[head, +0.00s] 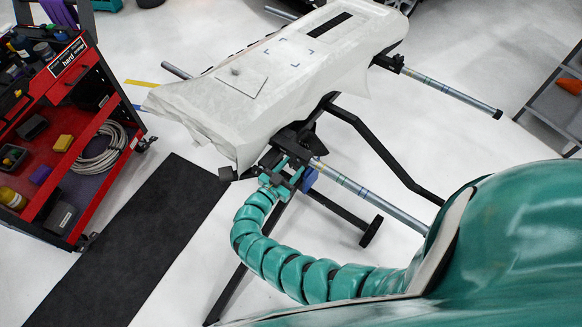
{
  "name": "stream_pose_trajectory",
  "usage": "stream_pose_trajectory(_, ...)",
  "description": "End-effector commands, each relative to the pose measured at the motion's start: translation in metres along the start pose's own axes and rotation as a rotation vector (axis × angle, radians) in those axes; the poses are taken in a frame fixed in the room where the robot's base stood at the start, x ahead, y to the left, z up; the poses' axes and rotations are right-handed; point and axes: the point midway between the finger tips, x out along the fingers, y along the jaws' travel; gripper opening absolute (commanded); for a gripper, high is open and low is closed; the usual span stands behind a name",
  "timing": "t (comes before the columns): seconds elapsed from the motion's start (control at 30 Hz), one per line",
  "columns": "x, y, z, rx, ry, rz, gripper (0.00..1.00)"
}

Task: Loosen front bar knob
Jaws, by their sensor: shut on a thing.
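The stand's front bar (365,193) is a grey metal tube with coloured bands, running out to the lower right from under the draped panel (325,65). A black clamp (292,138) sits at the near end of the panel, around the bar. My gripper (284,176) is at the end of my teal segmented arm, just below this clamp. It is shut on the front bar knob, which is mostly hidden by the fingers and clamp. A blue part (309,178) shows right beside the gripper.
A second bar (450,93) sticks out at the back right. Black stand legs (380,150) spread below the panel. A red tool cart (65,145) stands at the left beside a black floor mat (140,240). A grey cart (558,105) is at the right edge.

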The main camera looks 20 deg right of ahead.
Motion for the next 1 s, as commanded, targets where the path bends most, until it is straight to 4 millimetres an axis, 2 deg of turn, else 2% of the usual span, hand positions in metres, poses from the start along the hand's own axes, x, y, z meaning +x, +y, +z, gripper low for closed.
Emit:
stream_pose_trajectory(0.3, -0.001, 0.001, 0.002, -0.003, -0.003, 0.0, 0.21)
stream_pose_trajectory(0.33, -0.001, 0.0, 0.002, -0.003, -0.003, 0.0, 0.49)
stream_pose_trajectory(0.4, -0.001, 0.0, 0.001, -0.003, -0.003, 0.0, 0.63)
stream_pose_trajectory(0.43, -0.001, 0.0, 0.001, -0.003, -0.002, 0.0, 0.65)
stream_pose_trajectory(0.77, -0.003, 0.0, 0.001, -0.001, -0.002, -0.001, 0.65)
stream_pose_trajectory(0.87, -0.013, -0.001, 0.002, -0.001, -0.003, -0.003, 0.65)
stream_pose_trajectory(1.0, -0.038, -0.001, 0.003, -0.002, -0.006, -0.005, 0.65)
